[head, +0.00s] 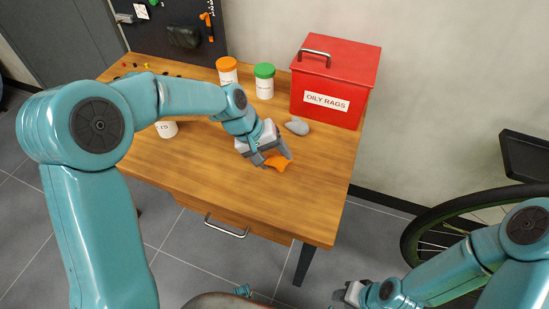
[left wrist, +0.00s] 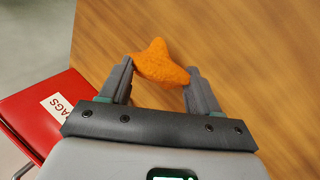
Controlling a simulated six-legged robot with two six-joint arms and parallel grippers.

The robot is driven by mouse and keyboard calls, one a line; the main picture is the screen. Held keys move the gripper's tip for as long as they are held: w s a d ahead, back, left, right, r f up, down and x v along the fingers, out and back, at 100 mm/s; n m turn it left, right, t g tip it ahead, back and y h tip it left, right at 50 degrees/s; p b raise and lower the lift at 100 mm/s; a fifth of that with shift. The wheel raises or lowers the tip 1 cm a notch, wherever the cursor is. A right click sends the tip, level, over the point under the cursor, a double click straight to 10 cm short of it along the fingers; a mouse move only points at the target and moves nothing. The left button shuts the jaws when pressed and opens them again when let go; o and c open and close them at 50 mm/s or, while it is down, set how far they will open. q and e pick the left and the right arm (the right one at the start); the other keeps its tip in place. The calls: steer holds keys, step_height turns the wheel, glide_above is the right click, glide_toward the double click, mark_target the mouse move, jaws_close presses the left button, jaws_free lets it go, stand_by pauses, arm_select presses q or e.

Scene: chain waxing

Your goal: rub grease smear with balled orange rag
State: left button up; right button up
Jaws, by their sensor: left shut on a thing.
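The balled orange rag (head: 278,163) is between the fingers of my left gripper (head: 275,159), low over the right part of the wooden table. In the left wrist view the rag (left wrist: 160,65) is pinched between both fingertips of the left gripper (left wrist: 160,82). I cannot tell whether the rag touches the tabletop. No grease smear shows clearly in either view; it may be hidden under the rag or the gripper. My right gripper (head: 348,294) is low in the head view, off the table, and too small to tell open or shut.
A red OILY RAGS bin (head: 335,82) stands at the table's back right. A grey lump (head: 297,126) lies before it. An orange-lidded tub (head: 227,72) and a green-lidded tub (head: 264,82) stand behind. The table's front (head: 220,200) is clear. A bicycle wheel (head: 425,235) is at right.

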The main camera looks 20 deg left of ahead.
arm_select(q)
steer(key=shift+s+r, duration=0.1)
steer(key=shift+r, duration=0.25)
steer(key=shift+r+p, duration=0.7)
steer(key=shift+p, duration=0.05)
steer(key=shift+r+p, duration=0.6)
steer(key=shift+r, duration=0.15)
steer(key=shift+r+p, duration=0.95)
steer(key=shift+r, duration=0.25)
steer(key=shift+f, duration=0.1)
